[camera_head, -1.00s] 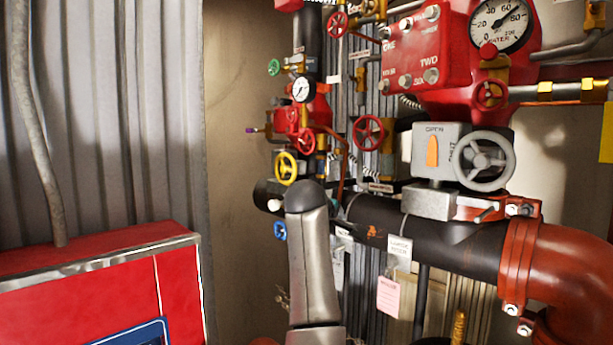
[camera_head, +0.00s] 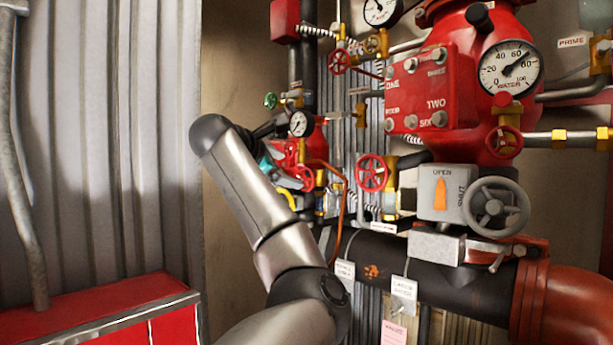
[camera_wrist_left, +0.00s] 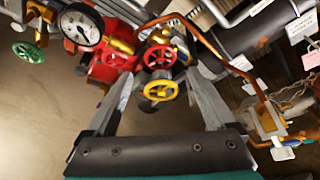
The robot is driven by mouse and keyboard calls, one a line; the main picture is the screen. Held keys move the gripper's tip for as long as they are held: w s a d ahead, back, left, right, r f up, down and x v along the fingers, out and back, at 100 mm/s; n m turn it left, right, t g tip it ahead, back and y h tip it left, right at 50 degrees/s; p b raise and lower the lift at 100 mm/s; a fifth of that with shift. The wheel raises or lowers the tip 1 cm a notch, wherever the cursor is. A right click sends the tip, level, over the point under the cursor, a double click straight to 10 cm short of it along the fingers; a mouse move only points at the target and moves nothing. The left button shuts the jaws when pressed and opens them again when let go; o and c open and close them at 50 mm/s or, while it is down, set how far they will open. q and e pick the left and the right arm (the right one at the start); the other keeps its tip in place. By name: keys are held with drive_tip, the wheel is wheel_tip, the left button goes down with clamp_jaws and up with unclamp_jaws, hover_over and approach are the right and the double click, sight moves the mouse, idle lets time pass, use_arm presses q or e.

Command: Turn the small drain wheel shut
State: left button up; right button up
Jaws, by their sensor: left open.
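No readable label shows which wheel is the drain wheel. A small yellow handwheel (camera_wrist_left: 161,90) is between my left gripper's fingers in the left wrist view, with no clear contact. In the head view, the yellow wheel (camera_head: 288,198) is partly hidden behind my left arm. A red handwheel (camera_wrist_left: 160,57) is just behind the yellow one in the wrist view. My left gripper (camera_wrist_left: 158,80) is open and empty. In the head view the left gripper (camera_head: 285,168) is mostly hidden by its wrist, in front of the red valve cluster. My right gripper is out of view.
A small gauge (camera_wrist_left: 80,28) and a green wheel (camera_wrist_left: 28,51) are left of the fingers in the wrist view. A copper pipe (camera_wrist_left: 222,60) runs close on the right. A larger red wheel (camera_head: 372,173), grey wheel (camera_head: 496,207) and black pipe (camera_head: 440,275) are farther right.

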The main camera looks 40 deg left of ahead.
sight(305, 177)
use_arm(q)
drive_tip(key=p+x, duration=0.3)
drive_tip(key=x, duration=0.8)
drive_tip(key=shift+w+f, duration=0.1)
drive_tip(key=shift+w, duration=0.05)
drive_tip(key=c, duration=1.1)
